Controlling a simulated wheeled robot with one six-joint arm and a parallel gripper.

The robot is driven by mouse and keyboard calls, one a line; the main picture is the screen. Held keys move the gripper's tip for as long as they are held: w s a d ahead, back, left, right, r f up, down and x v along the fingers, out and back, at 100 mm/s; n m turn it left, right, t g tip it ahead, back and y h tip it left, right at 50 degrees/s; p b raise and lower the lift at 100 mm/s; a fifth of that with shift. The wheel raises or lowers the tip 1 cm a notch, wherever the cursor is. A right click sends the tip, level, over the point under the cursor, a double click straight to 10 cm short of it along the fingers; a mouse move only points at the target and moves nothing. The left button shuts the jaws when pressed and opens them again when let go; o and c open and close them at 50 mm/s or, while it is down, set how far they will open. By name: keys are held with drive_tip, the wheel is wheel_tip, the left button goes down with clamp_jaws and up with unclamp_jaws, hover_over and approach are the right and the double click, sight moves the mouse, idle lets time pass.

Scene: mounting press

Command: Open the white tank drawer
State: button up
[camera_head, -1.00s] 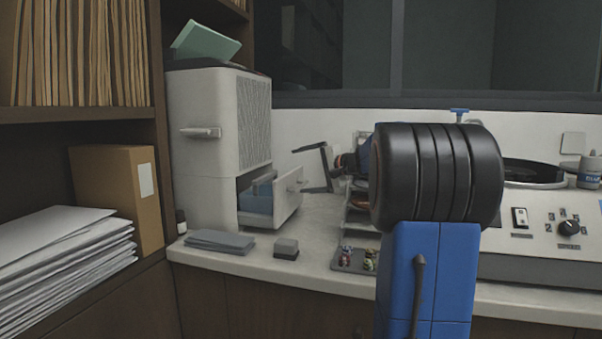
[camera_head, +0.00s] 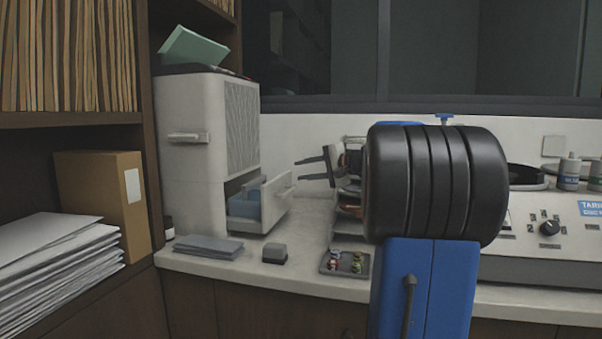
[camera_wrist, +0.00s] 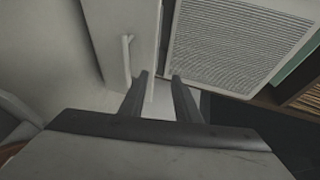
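The white tank drawer (camera_head: 276,204) stands pulled out from the lower part of the tall white unit (camera_head: 188,150). A blue tank (camera_head: 244,207) shows inside it. A bar handle (camera_head: 282,191) is on the drawer's front. My gripper (camera_head: 299,169) is right of the drawer and a little above its handle, apart from it, with fingers pointing left. In the wrist view the fingers of my gripper (camera_wrist: 160,78) are parted with nothing between them. The drawer's handle (camera_wrist: 127,58) lies just beyond the left finger there.
A second handle (camera_head: 188,137) is higher on the unit. A grey slab (camera_head: 208,246), a small grey block (camera_head: 275,253) and a dark tray (camera_head: 345,263) with small colourful pieces lie on the counter (camera_head: 300,278). A control console (camera_head: 550,245) stands at the right.

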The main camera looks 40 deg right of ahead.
drive_tip(key=v, duration=1)
drive_tip(key=shift+f, duration=0.45)
idle(0.5)
idle(0.3)
